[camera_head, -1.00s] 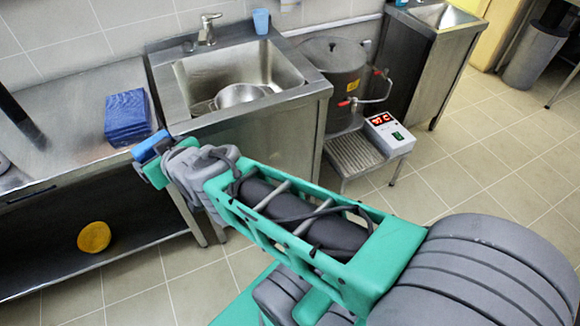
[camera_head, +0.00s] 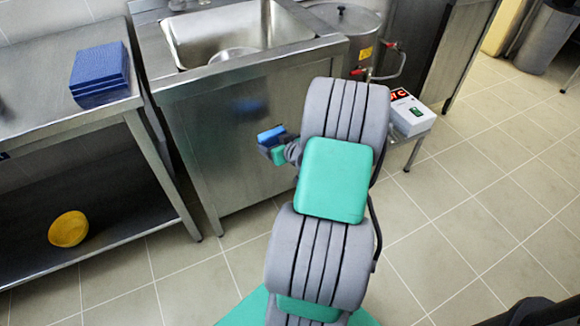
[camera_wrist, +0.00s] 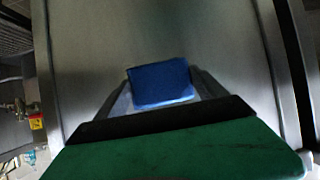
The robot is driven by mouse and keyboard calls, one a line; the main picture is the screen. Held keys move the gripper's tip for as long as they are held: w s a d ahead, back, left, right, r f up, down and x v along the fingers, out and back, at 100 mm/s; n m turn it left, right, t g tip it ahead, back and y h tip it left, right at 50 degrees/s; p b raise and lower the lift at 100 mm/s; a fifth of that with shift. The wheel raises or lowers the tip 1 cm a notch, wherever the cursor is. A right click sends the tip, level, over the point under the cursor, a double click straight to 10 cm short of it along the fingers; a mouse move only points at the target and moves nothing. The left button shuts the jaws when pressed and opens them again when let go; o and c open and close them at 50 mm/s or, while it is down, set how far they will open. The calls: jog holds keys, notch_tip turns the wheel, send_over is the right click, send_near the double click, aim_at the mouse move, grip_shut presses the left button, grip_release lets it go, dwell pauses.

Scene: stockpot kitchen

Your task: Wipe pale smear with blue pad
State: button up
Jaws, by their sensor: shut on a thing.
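My gripper (camera_head: 268,142) is shut on a small blue pad (camera_head: 271,134). It holds the pad in front of the steel front panel of the sink cabinet (camera_head: 215,150), and a blue reflection shows on that panel. In the wrist view the blue pad (camera_wrist: 161,83) sits between the two fingers with the steel panel (camera_wrist: 225,50) behind it. I cannot tell whether the pad touches the panel. I do not see a pale smear clearly in either view.
A stack of blue cloths (camera_head: 100,72) lies on the steel table (camera_head: 50,120) at left, with a yellow bowl (camera_head: 68,229) on its lower shelf. A sink pot (camera_head: 233,54), a boiler (camera_head: 347,20) and a white display box (camera_head: 410,115) stand behind. The tiled floor (camera_head: 470,200) at right is clear.

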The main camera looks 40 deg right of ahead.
jog(key=s+d+f+b, duration=0.1)
jog(key=s+d+f, duration=0.2)
jog(key=d+f, duration=0.15)
jog(key=w+d, duration=0.1)
jog(key=w, duration=0.5)
jog(key=shift+f+m+h, duration=0.3)
jog(key=shift+m+h, duration=0.1)
jog(key=shift+w, duration=0.1)
jog(key=shift+w+d+b, duration=0.25)
jog(key=shift+w+b, duration=0.3)
jog(key=shift+w, duration=0.3)
jog(key=d+b, duration=0.1)
jog(key=d, duration=0.1)
jog(key=s+d+b, duration=0.1)
jog(key=d, duration=0.1)
jog(key=shift+b, duration=0.4)
jog(key=shift+w+a+r+p, duration=0.1)
jog(key=shift+w+a, duration=0.15)
jog(key=shift+a, duration=0.4)
jog(key=shift+w+a+r+p, duration=0.1)
jog(key=shift+w+a, duration=0.2)
jog(key=shift+a, duration=0.4)
jog(key=shift+w+a+p, duration=0.1)
jog(key=shift+w+a, duration=0.15)
jog(key=shift+a, duration=0.4)
